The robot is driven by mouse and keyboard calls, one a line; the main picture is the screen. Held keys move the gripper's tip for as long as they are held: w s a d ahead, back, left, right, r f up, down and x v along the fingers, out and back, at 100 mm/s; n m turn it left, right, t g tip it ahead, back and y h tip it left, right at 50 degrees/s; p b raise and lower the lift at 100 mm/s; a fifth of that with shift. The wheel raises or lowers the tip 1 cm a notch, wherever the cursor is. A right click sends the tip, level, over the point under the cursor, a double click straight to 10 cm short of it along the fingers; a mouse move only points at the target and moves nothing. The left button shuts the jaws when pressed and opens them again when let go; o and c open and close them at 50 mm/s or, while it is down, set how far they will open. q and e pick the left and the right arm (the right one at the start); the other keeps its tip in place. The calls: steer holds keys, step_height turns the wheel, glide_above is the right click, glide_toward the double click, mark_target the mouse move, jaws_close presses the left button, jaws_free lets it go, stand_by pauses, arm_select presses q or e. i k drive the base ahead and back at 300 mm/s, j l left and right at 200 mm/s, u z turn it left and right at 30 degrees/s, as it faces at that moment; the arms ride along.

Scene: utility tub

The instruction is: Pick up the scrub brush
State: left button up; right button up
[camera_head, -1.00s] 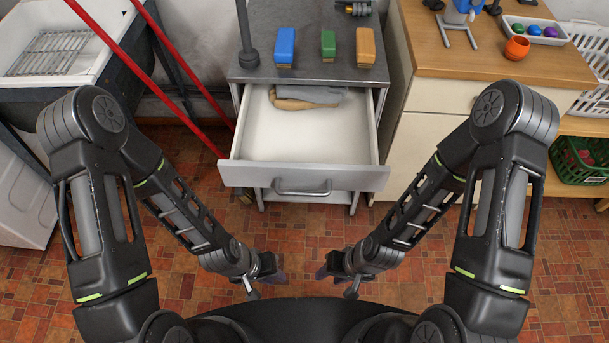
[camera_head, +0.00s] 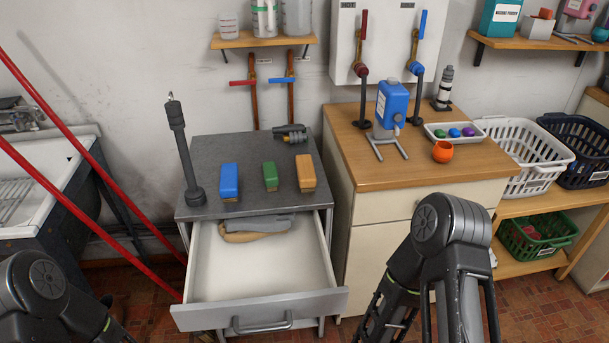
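Three brush-like blocks with tan undersides stand in a row on the dark grey cabinet top (camera_head: 214,151): a blue block (camera_head: 229,182), a green block (camera_head: 270,177) and an orange block (camera_head: 306,173). I cannot tell which of them is the scrub brush. The cabinet's drawer (camera_head: 258,311) is open, with a grey and tan item (camera_head: 255,226) lying at its back. Both my grippers are out of view. Only upper parts of my arms show at the bottom left and bottom right.
A dark upright post (camera_head: 184,150) stands at the cabinet's left, and a black fitting (camera_head: 292,133) lies at its back. The wooden counter (camera_head: 437,168) to the right holds a blue dispenser (camera_head: 391,106) and an orange cup (camera_head: 442,152). Red poles (camera_head: 84,145) slant across the left.

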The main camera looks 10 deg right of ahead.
mark_target(306, 173)
steer(key=l+z, duration=0.25)
steer(key=l, duration=0.25)
steer(key=i+l+z, duration=0.1)
steer(key=l+z, duration=0.15)
steer(key=l, duration=0.25)
steer(key=i+l+z, duration=0.25)
steer(key=l, duration=0.2)
steer(key=k+l, duration=0.05)
steer(key=k, duration=0.05)
